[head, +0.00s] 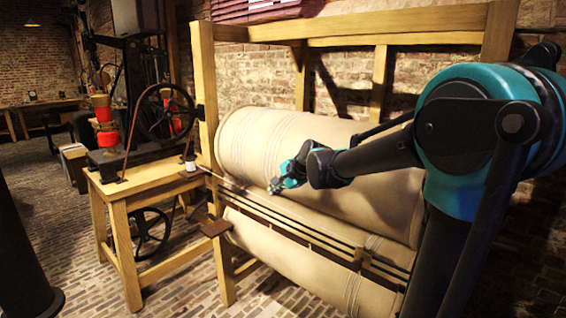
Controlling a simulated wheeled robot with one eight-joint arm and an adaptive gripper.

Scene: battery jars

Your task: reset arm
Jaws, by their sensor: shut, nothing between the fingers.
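My gripper (277,186) is at the end of my teal and black arm, which reaches in from the right side of the head view. It is small in the picture and appears in front of the large beige upper roller (262,140) of a wooden-framed machine. The fingers are together, with nothing seen between them. I cannot tell from this view how far the gripper is from the roller's surface. My arm hides part of the roller's right side.
The wooden frame (208,90) also carries a lower beige roller (290,262) and rails. A wooden table (150,183) with a black wheel (166,110) machine adjoins it at left. A dark post (20,250) stands at the far left. Brick floor (75,225) lies open between.

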